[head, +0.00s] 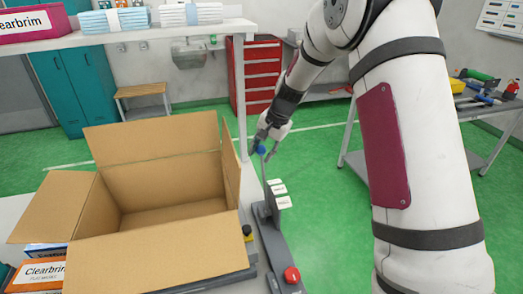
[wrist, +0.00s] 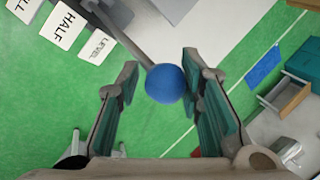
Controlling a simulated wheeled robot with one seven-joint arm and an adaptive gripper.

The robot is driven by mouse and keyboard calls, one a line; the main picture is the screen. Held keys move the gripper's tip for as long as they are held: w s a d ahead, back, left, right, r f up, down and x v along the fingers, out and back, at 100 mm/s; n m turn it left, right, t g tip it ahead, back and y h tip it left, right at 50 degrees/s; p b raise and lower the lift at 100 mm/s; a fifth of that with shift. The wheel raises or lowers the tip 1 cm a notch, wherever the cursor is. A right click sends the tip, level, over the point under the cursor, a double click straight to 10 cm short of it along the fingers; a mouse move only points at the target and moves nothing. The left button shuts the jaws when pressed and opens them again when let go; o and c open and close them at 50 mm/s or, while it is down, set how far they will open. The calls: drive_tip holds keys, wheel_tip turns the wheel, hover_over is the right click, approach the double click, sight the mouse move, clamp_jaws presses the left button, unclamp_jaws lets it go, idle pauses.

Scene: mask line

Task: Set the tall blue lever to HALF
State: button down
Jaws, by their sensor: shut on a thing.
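The tall lever has a blue ball knob (head: 261,150) on a thin grey shaft that rises from a grey control base (head: 268,228). My gripper (head: 264,143) is at the top of the lever with its fingers around the knob. In the wrist view the blue knob (wrist: 165,83) sits between the two fingers, and the shaft runs up and to the left. White label plates stand beside the lever; the wrist view shows LEVEL (wrist: 96,44), HALF (wrist: 62,24) and a partly cut-off one ending in "LL". I cannot tell which label the lever lines up with.
A red button (head: 291,275) is at the near end of the base. An open cardboard box (head: 150,250) stands to its left on the bench. A shelf (head: 150,35) with packs stands behind, and a tool table (head: 475,105) is at the right.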

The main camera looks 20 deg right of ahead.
drive_tip(key=s+r+p, duration=0.1)
drive_tip(key=s+p, duration=0.3)
drive_tip(key=s, duration=0.5)
drive_tip(key=shift+a, duration=0.4)
drive_tip(key=shift+s+r, duration=0.1)
drive_tip(key=c, duration=1.2)
unclamp_jaws()
drive_tip(key=shift+c, duration=0.2)
drive_tip(key=shift+d, duration=0.1)
drive_tip(key=shift+r, duration=0.15)
drive_tip(key=v, duration=1.1)
drive_tip(key=shift+r, duration=0.35)
